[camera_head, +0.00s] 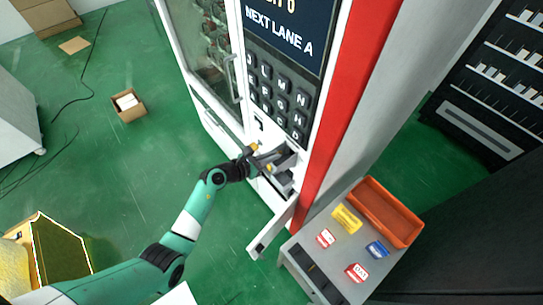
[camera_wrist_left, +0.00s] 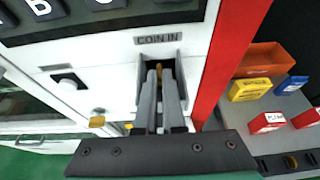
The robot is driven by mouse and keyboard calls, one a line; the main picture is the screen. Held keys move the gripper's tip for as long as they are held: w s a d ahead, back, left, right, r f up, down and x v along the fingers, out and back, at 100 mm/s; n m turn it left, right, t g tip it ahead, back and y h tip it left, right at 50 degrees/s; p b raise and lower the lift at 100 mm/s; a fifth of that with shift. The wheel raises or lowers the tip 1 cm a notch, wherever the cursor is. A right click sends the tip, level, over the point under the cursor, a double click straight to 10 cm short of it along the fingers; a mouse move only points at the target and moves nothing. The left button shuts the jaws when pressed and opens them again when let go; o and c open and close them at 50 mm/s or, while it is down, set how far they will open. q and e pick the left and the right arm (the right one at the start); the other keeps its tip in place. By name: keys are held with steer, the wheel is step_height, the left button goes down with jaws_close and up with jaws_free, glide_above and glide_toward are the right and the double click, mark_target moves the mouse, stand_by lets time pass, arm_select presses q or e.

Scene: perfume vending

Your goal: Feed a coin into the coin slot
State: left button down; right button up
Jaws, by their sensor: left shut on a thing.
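The vending machine (camera_head: 215,100) has a panel with a "COIN IN" label (camera_wrist_left: 158,38) and a dark recessed coin slot (camera_wrist_left: 178,72) below it. My left gripper (camera_wrist_left: 160,72) reaches into this recess, its two long grey fingers shut on a gold coin. Only a small edge of the coin (camera_wrist_left: 159,70) shows between the fingertips; the rest is hidden. I cannot tell how far the coin is in the slot opening. In the head view my left gripper (camera_head: 277,156) is at the machine's front, below the keypad. My right gripper is not in view.
A keypad (camera_head: 275,90) sits above the slot. A brass knob (camera_wrist_left: 97,121) is left of my fingers. An open flap (camera_head: 272,228) sticks out below. A grey stand (camera_head: 315,262) at the right bears an orange tray (camera_head: 385,212) and several small coloured boxes.

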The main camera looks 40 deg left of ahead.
arm_select(q)
steer(key=c, duration=0.9)
jaws_free()
steer(key=shift+c, duration=0.2)
steer(key=p+v, duration=0.2)
steer(key=v, duration=0.9)
steer(key=shift+s, duration=0.3)
steer(key=shift+a+r, duration=0.1)
steer(key=shift+r, duration=0.05)
